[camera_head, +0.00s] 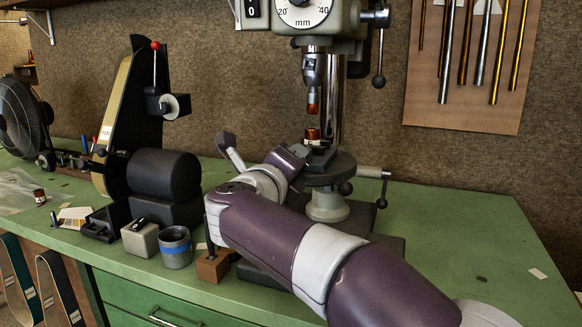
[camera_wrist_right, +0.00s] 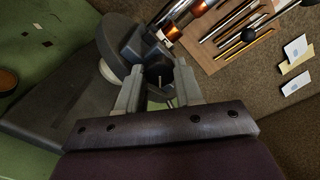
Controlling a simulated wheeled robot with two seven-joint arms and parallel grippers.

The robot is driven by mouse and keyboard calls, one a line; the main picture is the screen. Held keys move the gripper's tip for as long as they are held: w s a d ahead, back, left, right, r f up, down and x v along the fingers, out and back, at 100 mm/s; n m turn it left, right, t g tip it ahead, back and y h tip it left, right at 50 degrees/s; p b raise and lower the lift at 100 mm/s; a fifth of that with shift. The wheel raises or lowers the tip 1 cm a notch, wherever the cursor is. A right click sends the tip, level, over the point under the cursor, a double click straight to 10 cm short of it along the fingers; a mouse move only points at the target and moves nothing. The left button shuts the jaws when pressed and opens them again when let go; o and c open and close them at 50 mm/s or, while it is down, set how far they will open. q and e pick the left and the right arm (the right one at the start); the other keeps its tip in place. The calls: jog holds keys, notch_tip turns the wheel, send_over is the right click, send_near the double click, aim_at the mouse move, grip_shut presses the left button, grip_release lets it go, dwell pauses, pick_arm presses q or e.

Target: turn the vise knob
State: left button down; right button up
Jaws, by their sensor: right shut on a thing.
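The small dark vise (camera_wrist_right: 138,42) sits on the round drill press table (camera_wrist_right: 112,35) in the right wrist view. In the head view the vise (camera_head: 319,157) shows partly behind my right gripper (camera_head: 297,158). The dark vise knob (camera_wrist_right: 158,74) is between the fingers of my right gripper (camera_wrist_right: 159,88) in the wrist view, with a finger on either side. The gripper is shut on it. In the head view the knob is hidden by my gripper and arm. My left gripper is not in view.
A small amber and brass piece (camera_head: 312,136) stands at the vise, below the drill press chuck (camera_head: 313,98). A crank handle (camera_head: 373,173) sticks out to the right. A blue-banded cup (camera_head: 176,248) and a wooden block (camera_head: 212,267) stand left of my arm. The bench's right side is mostly clear.

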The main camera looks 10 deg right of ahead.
jog(key=shift+f, duration=0.15)
jog(key=o, duration=1)
jog(key=shift+o, duration=0.2)
jog(key=v, duration=1.2)
jog(key=shift+s+a, duration=0.2)
jog(key=shift+s, duration=0.1)
